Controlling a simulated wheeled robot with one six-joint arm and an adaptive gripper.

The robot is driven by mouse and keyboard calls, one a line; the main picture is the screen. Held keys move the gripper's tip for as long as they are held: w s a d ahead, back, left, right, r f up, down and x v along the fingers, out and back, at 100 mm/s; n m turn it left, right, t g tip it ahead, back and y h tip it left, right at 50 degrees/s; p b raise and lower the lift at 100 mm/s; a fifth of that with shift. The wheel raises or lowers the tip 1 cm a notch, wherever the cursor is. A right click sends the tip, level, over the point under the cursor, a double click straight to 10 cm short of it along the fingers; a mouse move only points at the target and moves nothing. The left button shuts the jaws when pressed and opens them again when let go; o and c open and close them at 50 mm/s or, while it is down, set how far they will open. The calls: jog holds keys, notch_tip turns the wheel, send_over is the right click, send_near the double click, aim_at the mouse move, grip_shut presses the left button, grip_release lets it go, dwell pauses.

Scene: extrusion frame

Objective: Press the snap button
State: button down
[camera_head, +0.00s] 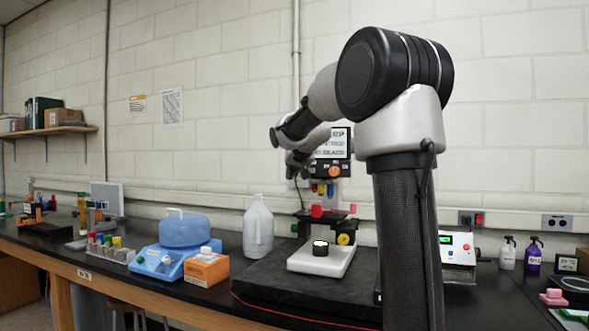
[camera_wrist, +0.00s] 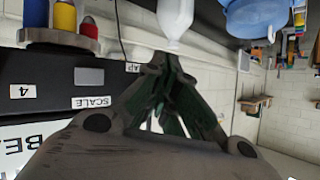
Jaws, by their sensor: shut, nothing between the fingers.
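In the wrist view the dark panel (camera_wrist: 60,105) appears upside down, with a grey rectangular button (camera_wrist: 89,76) by a "SCALE" label (camera_wrist: 91,101). A partly covered label (camera_wrist: 132,67) shows letters like "AP". My gripper (camera_wrist: 166,62) is shut and empty, its fingertips close to that label's end of the panel. It also shows at the panel's left edge in the head view (camera_head: 292,181). I cannot make out a snap button or tell whether the fingertips touch anything.
Blue, yellow and red cylinders (camera_wrist: 62,16) sit close by the panel. A white jug (camera_head: 258,227), a blue scale (camera_head: 165,264) and an orange box (camera_head: 204,270) stand to the left.

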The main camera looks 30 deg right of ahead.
jog(key=shift+d, duration=0.1)
jog(key=shift+w+d, duration=0.25)
jog(key=shift+w+d, duration=0.25)
jog(key=shift+d, duration=0.05)
dwell(0.8)
jog(key=shift+s, duration=0.1)
jog(key=shift+s+a, duration=0.45)
jog(key=shift+a, duration=0.2)
jog(key=shift+a, duration=0.1)
jog(key=shift+s+a, duration=0.75)
jog(key=shift+a, duration=0.2)
jog(key=shift+s+a, duration=0.75)
jog(key=shift+a, duration=0.15)
